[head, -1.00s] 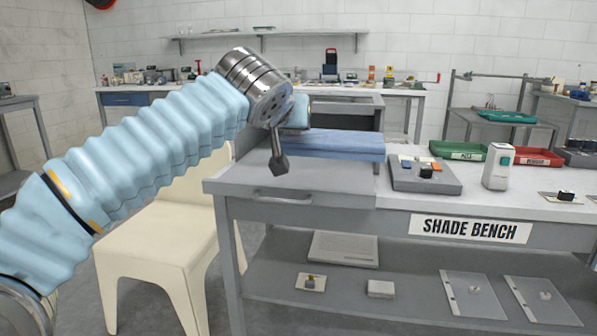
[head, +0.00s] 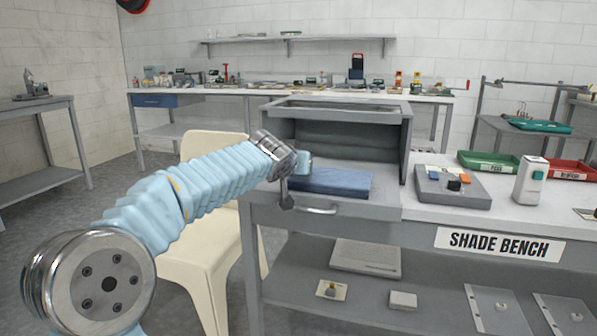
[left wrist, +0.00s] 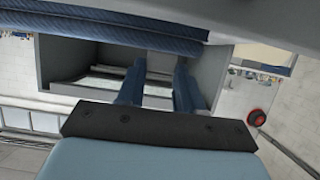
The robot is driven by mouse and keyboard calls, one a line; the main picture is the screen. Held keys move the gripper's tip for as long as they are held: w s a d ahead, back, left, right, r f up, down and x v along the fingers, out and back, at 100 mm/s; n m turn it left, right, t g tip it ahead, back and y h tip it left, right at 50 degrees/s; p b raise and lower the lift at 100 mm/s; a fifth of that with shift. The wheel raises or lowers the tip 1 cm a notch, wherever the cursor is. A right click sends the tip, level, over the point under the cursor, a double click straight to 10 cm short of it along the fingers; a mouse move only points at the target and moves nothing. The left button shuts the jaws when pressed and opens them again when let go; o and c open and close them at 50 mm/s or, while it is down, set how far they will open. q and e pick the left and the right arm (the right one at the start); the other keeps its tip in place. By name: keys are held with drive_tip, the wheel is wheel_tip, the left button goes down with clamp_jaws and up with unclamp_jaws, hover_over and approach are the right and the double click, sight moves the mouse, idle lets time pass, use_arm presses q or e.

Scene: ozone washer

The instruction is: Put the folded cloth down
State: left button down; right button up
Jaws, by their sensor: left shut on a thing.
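The folded cloth (head: 330,183) is a flat blue stack, lying level at the front of the grey open-fronted box on the bench. It also shows as dark blue layers across the top of the left wrist view (left wrist: 110,33). My left gripper (head: 303,163) is at the cloth's left end and shut on it; its fingertips are mostly hidden in the head view. In the left wrist view its two blue fingers (left wrist: 157,85) reach toward the cloth. I cannot tell whether the cloth's underside touches the surface. My right gripper is not in view.
The grey box (head: 406,140) has side walls close around the cloth. To its right on the shade bench (head: 425,212) are a grey block with small pieces (head: 452,192), green tray (head: 488,162), red tray (head: 571,170) and white device (head: 530,180). A cream chair (head: 190,235) stands left.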

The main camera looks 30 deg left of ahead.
use_arm(q)
drive_tip(key=shift+f, duration=0.8)
drive_tip(key=c, duration=0.7)
unclamp_jaws()
drive_tip(key=shift+c, duration=0.2)
drive_tip(key=shift+s+r, duration=0.1)
drive_tip(key=shift+s, duration=0.05)
drive_tip(key=b+v, duration=0.1)
drive_tip(key=v, duration=1.1)
drive_tip(key=shift+d+b, duration=0.1)
drive_tip(key=shift+b, duration=0.2)
